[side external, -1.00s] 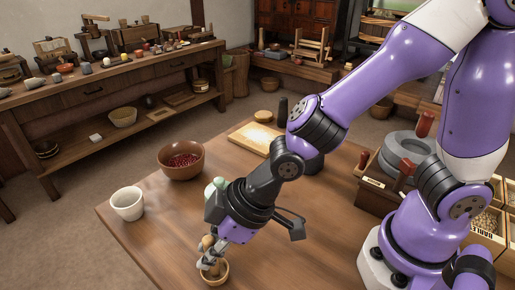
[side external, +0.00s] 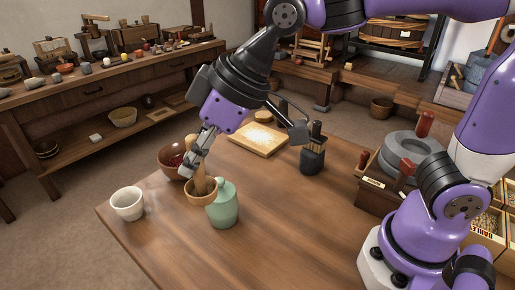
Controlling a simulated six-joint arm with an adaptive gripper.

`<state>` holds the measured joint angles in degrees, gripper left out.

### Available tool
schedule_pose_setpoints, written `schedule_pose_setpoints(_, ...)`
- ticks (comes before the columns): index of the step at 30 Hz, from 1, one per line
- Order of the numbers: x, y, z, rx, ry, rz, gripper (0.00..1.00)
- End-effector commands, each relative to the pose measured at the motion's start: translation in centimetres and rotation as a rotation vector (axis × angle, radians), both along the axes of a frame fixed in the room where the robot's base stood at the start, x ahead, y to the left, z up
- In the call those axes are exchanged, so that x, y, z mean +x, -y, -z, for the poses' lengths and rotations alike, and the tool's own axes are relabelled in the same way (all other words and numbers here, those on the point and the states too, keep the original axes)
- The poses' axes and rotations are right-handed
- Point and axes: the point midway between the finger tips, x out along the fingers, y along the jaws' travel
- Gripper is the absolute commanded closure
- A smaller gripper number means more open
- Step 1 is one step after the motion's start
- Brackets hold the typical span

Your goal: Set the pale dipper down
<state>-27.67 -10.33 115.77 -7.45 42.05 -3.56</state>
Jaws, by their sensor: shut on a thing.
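The pale dipper (side external: 200,193), a light wooden cup with an upright handle, is near the table's left side, in front of the bowl of red beans (side external: 172,163). My gripper (side external: 197,167) comes down from above and is shut on its handle. The green bottle (side external: 223,208) stands nearer the camera and hides the right part of the dipper's cup. I cannot tell whether the cup's base touches the table or hangs above it.
A white cup (side external: 127,204) stands at the table's left edge. A pale board (side external: 257,139) and a dark holder with tools (side external: 312,158) are at the back. A stone quern (side external: 410,150) is at the right. The table's front and middle (side external: 290,230) are clear.

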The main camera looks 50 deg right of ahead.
Motion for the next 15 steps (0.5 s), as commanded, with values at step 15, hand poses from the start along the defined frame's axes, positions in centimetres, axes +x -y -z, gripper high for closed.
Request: schedule_pose_setpoints(15, 9.8, 16.7, 0.0, 0.004, 0.003, 0.521, 1.00)
